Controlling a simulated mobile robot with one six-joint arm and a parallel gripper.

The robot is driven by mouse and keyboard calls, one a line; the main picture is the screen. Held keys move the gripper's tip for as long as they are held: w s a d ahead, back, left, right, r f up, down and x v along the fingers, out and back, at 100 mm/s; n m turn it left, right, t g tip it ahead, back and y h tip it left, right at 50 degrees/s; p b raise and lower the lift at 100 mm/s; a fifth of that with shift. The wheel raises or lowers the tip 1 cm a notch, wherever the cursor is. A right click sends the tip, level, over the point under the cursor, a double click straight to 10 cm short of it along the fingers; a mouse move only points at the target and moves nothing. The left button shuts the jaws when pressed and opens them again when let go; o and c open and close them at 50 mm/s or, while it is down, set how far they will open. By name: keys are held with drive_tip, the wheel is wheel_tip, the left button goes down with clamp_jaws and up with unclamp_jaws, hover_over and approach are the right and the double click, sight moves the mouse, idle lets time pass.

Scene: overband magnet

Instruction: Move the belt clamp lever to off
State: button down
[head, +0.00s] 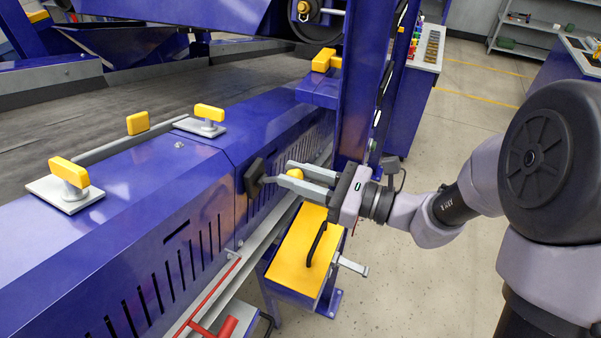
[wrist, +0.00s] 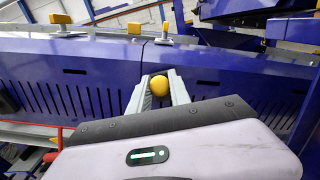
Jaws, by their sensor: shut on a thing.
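A lever with a yellow ball knob (head: 295,174) sits on a black square plate (head: 254,178) on the blue side panel, and I take it for the belt clamp lever. My gripper (head: 283,173) reaches in from the right with its two grey fingers shut on the knob. In the wrist view the yellow knob (wrist: 159,85) shows between the fingertips (wrist: 160,88). The fingers hide most of the lever's shaft. I cannot read any on or off marking.
Yellow T-handles (head: 69,171) (head: 209,112) stand on the blue housing beside the dark belt (head: 150,95). A blue post (head: 365,80) rises just behind my gripper. A yellow-topped box (head: 300,252) is below it. Open floor (head: 440,150) lies to the right.

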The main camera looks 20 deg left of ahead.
drive_tip(key=shift+f, duration=0.15)
drive_tip(key=shift+d+f+b, duration=0.25)
drive_tip(key=shift+f+b, duration=0.3)
drive_tip(key=shift+b, duration=0.05)
drive_tip(key=shift+d+f+b, duration=0.25)
drive_tip(key=shift+f+b, duration=0.25)
drive_tip(key=shift+b, duration=0.05)
drive_tip(key=shift+d+f+b, duration=0.2)
drive_tip(key=shift+f+b, duration=0.95)
drive_tip(key=shift+f, duration=0.1)
drive_tip(key=shift+a+f+b, duration=0.2)
drive_tip(key=shift+f+b, duration=0.85)
drive_tip(key=shift+f, duration=0.2)
